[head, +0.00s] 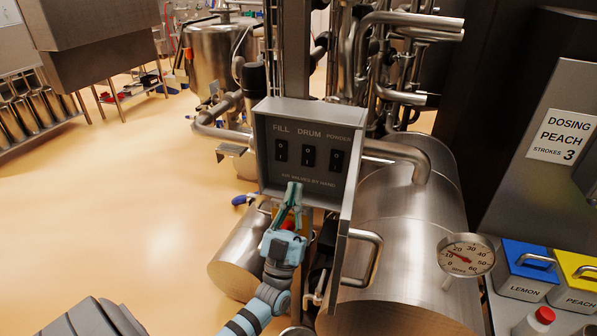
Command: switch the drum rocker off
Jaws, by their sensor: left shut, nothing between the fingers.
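A grey switch box (265,183) with its door open to the right carries three black rockers in a row. The drum rocker (308,156) is the middle one, under the label DRUM. The fill rocker (281,150) is on its left and the powder rocker (337,160) on its right. Which side of each rocker is pressed is too small to tell. My left gripper (294,187) is shut and empty, pointing up in front of the lower part of the box, below the drum rocker and slightly left of it. My right gripper is not in view.
A steel drum (400,215) and a dial gauge (466,255) stand right of the box. Pipes (400,25) rise behind it. Blue LEMON (524,270) and yellow PEACH (575,280) containers are at the lower right. The floor on the left is open.

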